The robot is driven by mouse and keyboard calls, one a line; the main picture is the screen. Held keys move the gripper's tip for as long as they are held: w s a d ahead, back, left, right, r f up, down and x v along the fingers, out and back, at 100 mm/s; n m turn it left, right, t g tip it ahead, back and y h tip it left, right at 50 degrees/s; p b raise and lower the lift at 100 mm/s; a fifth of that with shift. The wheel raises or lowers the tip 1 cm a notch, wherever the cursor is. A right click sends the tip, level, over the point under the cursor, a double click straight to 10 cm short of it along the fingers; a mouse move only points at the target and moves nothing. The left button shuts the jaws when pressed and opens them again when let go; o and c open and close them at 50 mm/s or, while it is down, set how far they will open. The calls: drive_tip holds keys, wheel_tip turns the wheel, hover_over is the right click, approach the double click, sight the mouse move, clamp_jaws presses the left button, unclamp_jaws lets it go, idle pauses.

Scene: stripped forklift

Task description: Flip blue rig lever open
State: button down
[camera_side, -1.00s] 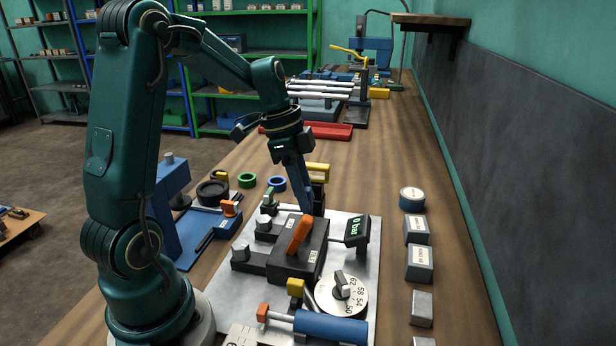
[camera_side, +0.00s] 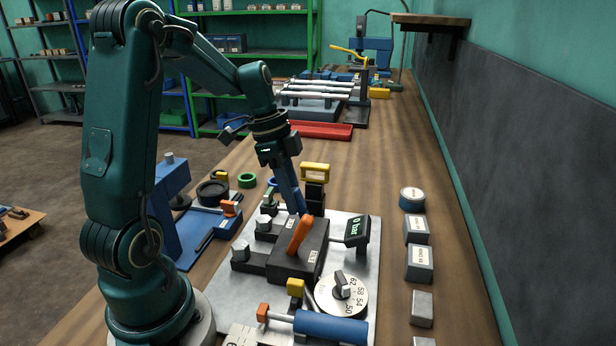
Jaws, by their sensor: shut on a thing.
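The rig stands on a pale metal plate (camera_side: 362,275). Its orange lever (camera_side: 299,236) sits slantwise on top of a black block (camera_side: 290,262) with small white labels; no blue lever is clearly visible. My gripper (camera_side: 303,212) comes down from the upper left, its long bluish fingers tilted, and is shut on the upper end of the orange lever. The exact contact is small and partly hidden. A gauge (camera_side: 357,231) right of the block reads 0 bar. A blue cylinder (camera_side: 330,327) lies at the plate's front.
A yellow handle (camera_side: 315,171) on a dark post stands just behind my fingers. A numbered dial (camera_side: 341,295) is in front of the block. A blue press (camera_side: 170,208) stands left, and several labelled blocks line the right.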

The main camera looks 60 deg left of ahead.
drive_tip(key=c, duration=0.7)
unclamp_jaws()
drive_tip(key=v, duration=0.5)
